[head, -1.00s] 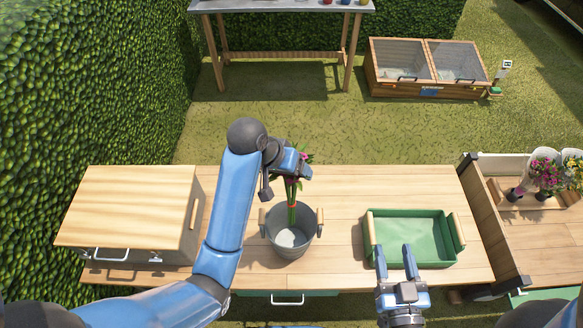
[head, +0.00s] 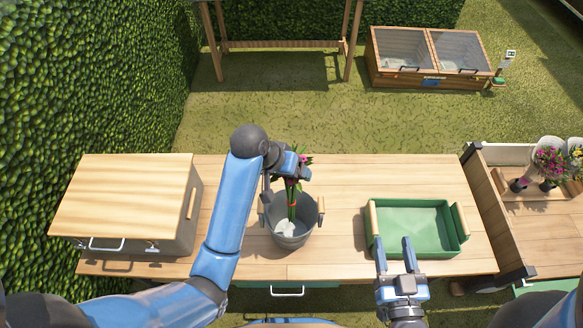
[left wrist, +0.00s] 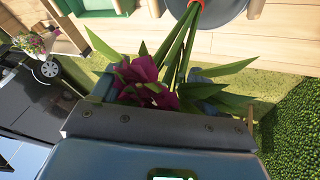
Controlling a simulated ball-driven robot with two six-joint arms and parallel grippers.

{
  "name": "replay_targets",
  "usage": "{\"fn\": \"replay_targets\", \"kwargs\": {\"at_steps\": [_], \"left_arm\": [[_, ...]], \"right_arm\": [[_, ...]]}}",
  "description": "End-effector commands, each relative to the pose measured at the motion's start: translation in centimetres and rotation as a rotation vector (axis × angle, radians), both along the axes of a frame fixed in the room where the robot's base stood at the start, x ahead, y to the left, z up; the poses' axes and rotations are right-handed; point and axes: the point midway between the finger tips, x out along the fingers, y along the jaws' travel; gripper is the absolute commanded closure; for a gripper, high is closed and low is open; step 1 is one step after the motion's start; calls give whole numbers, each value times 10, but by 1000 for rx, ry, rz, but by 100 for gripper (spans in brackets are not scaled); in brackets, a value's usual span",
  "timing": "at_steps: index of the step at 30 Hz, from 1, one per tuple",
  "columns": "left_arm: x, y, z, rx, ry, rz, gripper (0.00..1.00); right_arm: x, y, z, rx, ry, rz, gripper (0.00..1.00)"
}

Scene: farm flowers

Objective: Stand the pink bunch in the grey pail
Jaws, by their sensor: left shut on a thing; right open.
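The pink bunch (head: 292,190) has long green stems and a red tie. My left gripper (head: 291,170) is shut on it near the blooms, and the stems hang down into the mouth of the grey pail (head: 290,238). I cannot tell whether the stem ends touch the pail's bottom. In the left wrist view, the dark pink blooms (left wrist: 146,86) and leaves are close to the jaws, with part of the pail (left wrist: 225,8) at the top. My right gripper (head: 394,250) is open and empty at the near edge of the green tray.
The green tray (head: 461,238) with wooden handles stands right of the pail. A wooden-topped box (head: 125,195) stands at the left of the table. At the far right, other flowers (head: 550,165) stand in a compartment. Bare tabletop (head: 340,262) lies between pail and tray.

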Motion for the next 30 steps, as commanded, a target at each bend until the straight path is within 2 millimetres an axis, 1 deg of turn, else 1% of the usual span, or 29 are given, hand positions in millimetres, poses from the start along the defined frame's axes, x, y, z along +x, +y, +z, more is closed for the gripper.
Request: {"fn": "replay_targets", "kwargs": {"at_steps": [3,30], "left_arm": [[0,0,-10,0,0,0,88],[0,0,-75,0,0,0,88]], "right_arm": [[0,0,-6,0,0,0,47],[0,0,-38,0,0,0,47]]}}
